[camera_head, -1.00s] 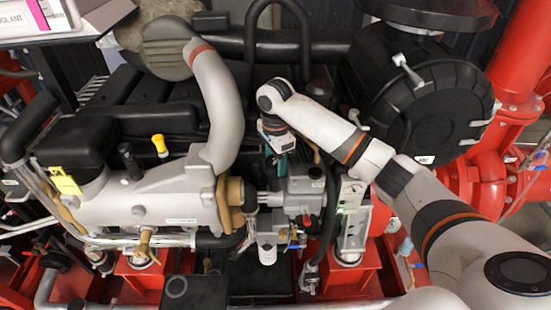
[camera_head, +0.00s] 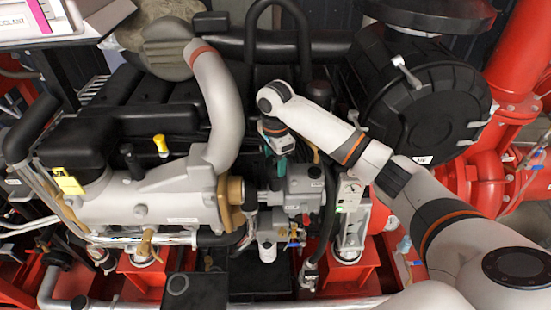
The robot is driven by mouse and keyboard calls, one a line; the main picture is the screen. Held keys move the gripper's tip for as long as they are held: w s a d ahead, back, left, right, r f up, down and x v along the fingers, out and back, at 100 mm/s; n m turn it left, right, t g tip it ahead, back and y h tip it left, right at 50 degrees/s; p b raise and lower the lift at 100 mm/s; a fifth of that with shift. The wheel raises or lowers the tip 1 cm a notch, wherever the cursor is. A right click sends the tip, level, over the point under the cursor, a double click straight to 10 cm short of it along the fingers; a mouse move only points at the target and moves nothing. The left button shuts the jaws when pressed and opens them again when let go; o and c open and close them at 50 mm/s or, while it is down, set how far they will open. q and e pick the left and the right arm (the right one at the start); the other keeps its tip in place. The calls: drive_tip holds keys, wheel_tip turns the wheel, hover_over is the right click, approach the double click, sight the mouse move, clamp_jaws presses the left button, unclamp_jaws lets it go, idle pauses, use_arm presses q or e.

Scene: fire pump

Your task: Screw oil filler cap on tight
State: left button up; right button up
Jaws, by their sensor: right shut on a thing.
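My right gripper (camera_head: 280,153) points down among the dark engine parts, just right of the curved grey pipe (camera_head: 218,105). Its teal part shows under the wrist, while the fingertips are small and mostly hidden. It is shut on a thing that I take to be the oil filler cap. The cap itself is hidden by the gripper and wrist, so I cannot tell how it sits on its opening. My left gripper is not in view.
A large black round housing (camera_head: 425,95) stands behind my right arm. Red pipework (camera_head: 512,75) is at the right. Hoses crowd the gripper.

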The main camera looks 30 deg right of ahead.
drive_tip(key=shift+f+p, duration=0.2)
drive_tip(key=shift+p, duration=0.8)
idle(1.4)
drive_tip(key=shift+f, duration=0.15)
idle(1.0)
drive_tip(key=o, duration=0.4)
drive_tip(key=c, duration=0.8)
drive_tip(key=shift+o, duration=0.2)
drive_tip(key=m, duration=0.3)
drive_tip(key=shift+m, duration=1.9)
